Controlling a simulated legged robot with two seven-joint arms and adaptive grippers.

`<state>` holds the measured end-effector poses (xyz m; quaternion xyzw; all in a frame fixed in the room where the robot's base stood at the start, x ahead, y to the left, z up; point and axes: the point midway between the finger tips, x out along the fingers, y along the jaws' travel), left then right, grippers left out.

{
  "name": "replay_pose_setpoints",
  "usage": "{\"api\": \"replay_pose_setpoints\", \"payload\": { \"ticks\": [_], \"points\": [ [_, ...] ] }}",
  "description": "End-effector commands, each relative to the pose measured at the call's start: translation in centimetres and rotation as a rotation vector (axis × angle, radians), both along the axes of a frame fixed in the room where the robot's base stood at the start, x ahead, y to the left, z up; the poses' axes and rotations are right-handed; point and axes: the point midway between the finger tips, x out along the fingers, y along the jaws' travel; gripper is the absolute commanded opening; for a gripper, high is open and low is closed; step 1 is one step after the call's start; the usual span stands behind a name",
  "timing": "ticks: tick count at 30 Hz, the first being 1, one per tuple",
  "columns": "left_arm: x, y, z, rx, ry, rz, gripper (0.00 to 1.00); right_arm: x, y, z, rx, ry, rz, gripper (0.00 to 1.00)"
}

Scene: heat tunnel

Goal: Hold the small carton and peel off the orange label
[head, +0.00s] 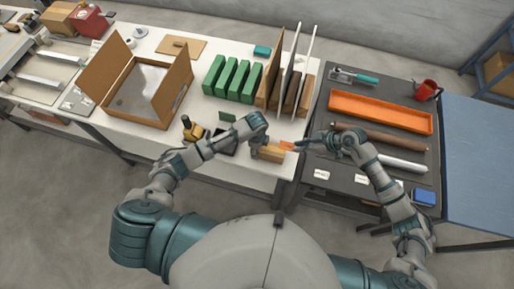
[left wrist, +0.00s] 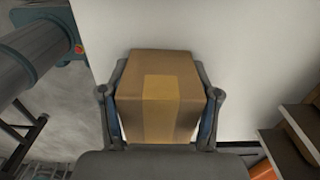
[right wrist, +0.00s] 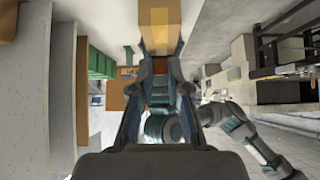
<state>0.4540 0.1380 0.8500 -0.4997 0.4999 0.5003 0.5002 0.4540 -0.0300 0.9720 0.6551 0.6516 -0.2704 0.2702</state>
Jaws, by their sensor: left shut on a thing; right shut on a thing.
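The small brown carton (head: 267,154) is at the white table's front right corner. My left gripper (head: 260,145) is shut on it. In the left wrist view the carton (left wrist: 160,92) sits between both fingers, with a tan tape strip over its top and front. The orange label (head: 287,146) shows at the carton's right end. My right gripper (head: 299,147) is shut on the label. How much of the label still sticks to the carton is hidden.
The dark table (head: 318,199) on the right holds an orange tray (head: 381,112), a red mug (head: 427,90), rollers and a blue box (head: 424,197). Green blocks (head: 232,80) and upright boards (head: 290,75) stand behind the carton. A yellow-and-black tool (head: 191,130) lies left.

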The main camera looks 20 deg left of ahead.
Motion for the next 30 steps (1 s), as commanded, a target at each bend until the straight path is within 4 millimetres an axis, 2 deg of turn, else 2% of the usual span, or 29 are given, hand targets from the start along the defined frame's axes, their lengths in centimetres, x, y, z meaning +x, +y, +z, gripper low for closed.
{"api": "replay_pose_setpoints", "payload": {
  "ticks": [8,30],
  "points": [
    [-0.2,0.1,-0.2,0.003,0.004,0.001,0.27,0.0,0.0,0.2,0.000,-0.001,0.001,0.00],
    [-0.1,0.1,-0.2,0.002,0.003,0.001,0.27,0.0,0.0,4.8,0.000,-0.001,0.001,0.00]
  ]
}}
